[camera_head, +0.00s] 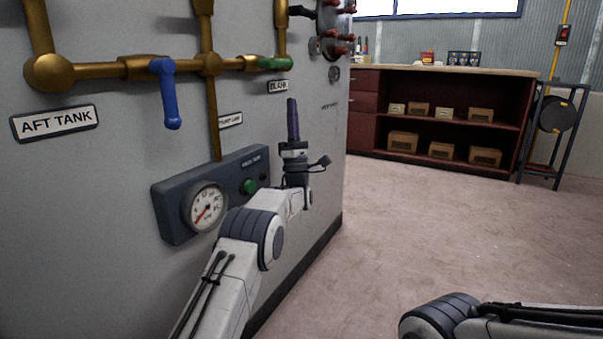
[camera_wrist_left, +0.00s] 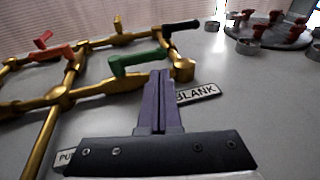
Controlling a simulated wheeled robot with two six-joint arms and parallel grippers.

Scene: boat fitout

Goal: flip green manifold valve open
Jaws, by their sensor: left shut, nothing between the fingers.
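The green valve handle (camera_head: 274,63) lies along the horizontal brass pipe at the upper middle in the head view. It also shows in the left wrist view (camera_wrist_left: 137,61), with its bent end on the pipe. My left gripper (camera_head: 292,104) points up below and slightly right of the handle, beside the BLANK label (camera_head: 278,87). Its purple fingers are together with nothing between them. In the left wrist view the fingertips (camera_wrist_left: 159,74) appear just below the handle's right end; I cannot tell whether they touch. My right gripper is out of view.
A blue handle (camera_head: 168,93) hangs down from the brass pipes (camera_head: 107,69). A gauge panel (camera_head: 172,214) is below it. Red-handled fittings (camera_head: 337,37) are at the wall's right edge. A cabinet (camera_head: 437,118) with boxes stands behind. The floor (camera_head: 430,230) at right is clear.

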